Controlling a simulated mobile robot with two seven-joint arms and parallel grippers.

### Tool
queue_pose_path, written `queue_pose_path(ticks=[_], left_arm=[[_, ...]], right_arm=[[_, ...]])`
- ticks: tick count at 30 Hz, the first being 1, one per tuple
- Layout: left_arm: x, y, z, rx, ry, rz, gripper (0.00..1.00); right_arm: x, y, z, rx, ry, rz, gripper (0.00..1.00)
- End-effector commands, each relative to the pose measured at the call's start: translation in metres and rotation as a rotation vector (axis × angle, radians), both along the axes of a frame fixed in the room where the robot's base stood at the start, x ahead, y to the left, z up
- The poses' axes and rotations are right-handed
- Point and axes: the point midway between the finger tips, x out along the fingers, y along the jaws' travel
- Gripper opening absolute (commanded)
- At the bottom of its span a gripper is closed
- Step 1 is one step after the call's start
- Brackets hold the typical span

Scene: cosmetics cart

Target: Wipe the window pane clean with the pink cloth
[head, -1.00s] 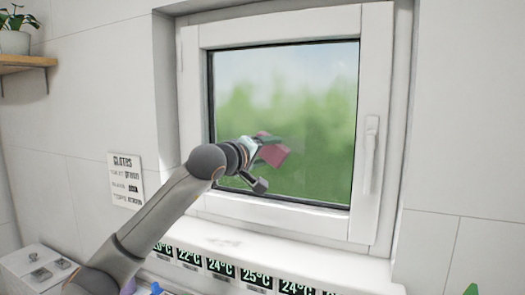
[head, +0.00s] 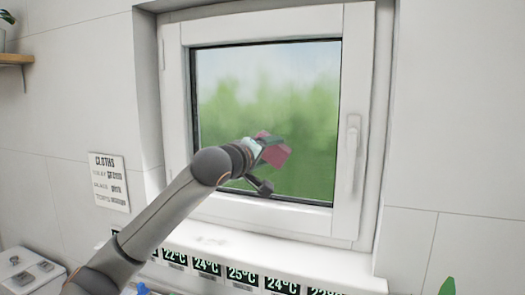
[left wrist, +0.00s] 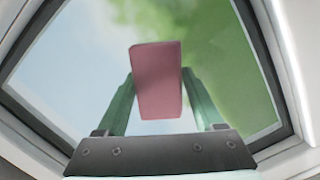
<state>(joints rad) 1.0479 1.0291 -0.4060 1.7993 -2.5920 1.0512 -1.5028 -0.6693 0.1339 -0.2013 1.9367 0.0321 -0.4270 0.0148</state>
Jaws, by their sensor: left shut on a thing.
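The window pane (head: 235,85) sits in a white frame in the middle of the head view, with blurred green and pale sky through it. My left gripper (head: 266,148) is in front of the pane's lower middle. It is shut on the pink cloth (head: 276,157), a folded block. In the left wrist view, the cloth (left wrist: 157,80) is between the two green fingers, with the pane (left wrist: 70,75) behind it. I cannot tell whether the cloth touches the glass. The pane looks slightly hazy; no distinct spots can be made out. My right gripper is not in view.
The white window handle (head: 352,150) sticks out on the frame's right side. A white sill (head: 240,240) runs below, with temperature displays (head: 241,274) along its front. A cloths sign (head: 109,182) is on the left wall. A shelf (head: 16,59) is at upper left.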

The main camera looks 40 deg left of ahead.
Motion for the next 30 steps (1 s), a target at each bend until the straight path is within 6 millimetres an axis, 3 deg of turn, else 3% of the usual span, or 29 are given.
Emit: queue_pose_path(ticks=[30], left_arm=[[0.014, -0.045, 0.0, 0.0, 0.001, -0.003, 0.25]], right_arm=[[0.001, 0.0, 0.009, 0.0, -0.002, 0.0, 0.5]])
